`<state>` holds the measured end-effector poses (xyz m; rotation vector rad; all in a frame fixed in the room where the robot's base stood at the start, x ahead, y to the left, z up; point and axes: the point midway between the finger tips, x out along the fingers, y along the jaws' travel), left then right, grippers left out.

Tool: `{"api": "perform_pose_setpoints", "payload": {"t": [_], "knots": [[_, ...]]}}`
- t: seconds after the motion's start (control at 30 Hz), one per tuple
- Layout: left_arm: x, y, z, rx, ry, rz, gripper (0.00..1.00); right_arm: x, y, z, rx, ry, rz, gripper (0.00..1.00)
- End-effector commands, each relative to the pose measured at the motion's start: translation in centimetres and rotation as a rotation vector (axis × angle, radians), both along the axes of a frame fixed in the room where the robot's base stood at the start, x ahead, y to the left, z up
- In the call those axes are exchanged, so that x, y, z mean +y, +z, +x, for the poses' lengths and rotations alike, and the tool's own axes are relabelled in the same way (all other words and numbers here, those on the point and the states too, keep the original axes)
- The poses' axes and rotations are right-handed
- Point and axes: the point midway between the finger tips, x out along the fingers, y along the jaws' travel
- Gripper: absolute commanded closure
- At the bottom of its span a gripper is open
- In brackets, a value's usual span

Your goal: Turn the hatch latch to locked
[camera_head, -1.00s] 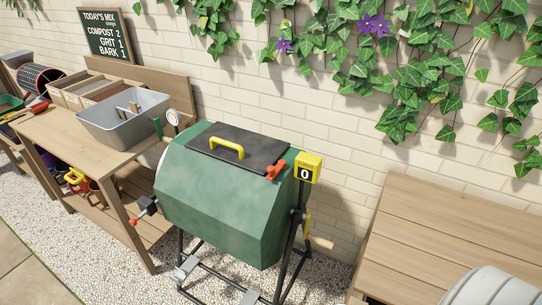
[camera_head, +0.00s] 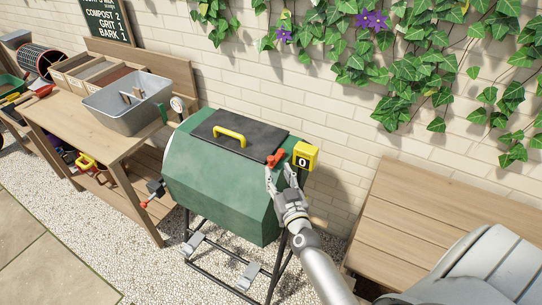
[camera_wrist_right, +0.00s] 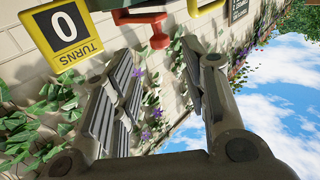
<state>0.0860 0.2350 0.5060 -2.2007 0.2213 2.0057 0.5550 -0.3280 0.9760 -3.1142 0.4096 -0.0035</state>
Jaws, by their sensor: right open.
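The dark hatch (camera_head: 235,134) with a yellow handle (camera_head: 229,136) lies closed on top of the green drum (camera_head: 215,185). The red latch (camera_head: 277,156) sits at the hatch's right end. My right gripper (camera_head: 274,172) is just below and in front of the latch, its fingers open. In the right wrist view the open fingers (camera_wrist_right: 160,80) are empty, and the red latch (camera_wrist_right: 157,32) shows beyond them near the top edge. I cannot tell whether a finger touches it. My left gripper is not in view.
A yellow turns counter (camera_head: 304,157) reading 0 stands close to the right of the latch. A wooden bench (camera_head: 108,130) with a grey tub (camera_head: 128,108) is at left. A wooden table (camera_head: 430,215) is at right.

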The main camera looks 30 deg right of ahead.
Motion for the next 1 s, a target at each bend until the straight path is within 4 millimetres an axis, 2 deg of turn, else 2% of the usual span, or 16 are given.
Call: {"api": "perform_pose_setpoints", "payload": {"t": [0.2, 0.4, 0.6, 0.87, 1.0], "knots": [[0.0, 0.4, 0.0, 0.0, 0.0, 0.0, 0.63, -1.0, 0.1, 4.1, 0.0, 0.004, -0.002, 0.59], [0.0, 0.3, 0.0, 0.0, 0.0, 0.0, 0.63, -1.7, 0.0, 6.8, 0.0, 0.003, -0.002, 0.59], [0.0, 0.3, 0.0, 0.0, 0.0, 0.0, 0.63, -2.0, 0.0, 7.8, 0.002, 0.003, -0.001, 0.59], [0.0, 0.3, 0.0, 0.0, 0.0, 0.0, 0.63, -2.0, 0.0, 7.9, 0.002, 0.003, 0.0, 0.59], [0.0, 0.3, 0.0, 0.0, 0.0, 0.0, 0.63, -2.0, 0.0, 7.9, 0.002, 0.003, 0.0, 0.76]]}}
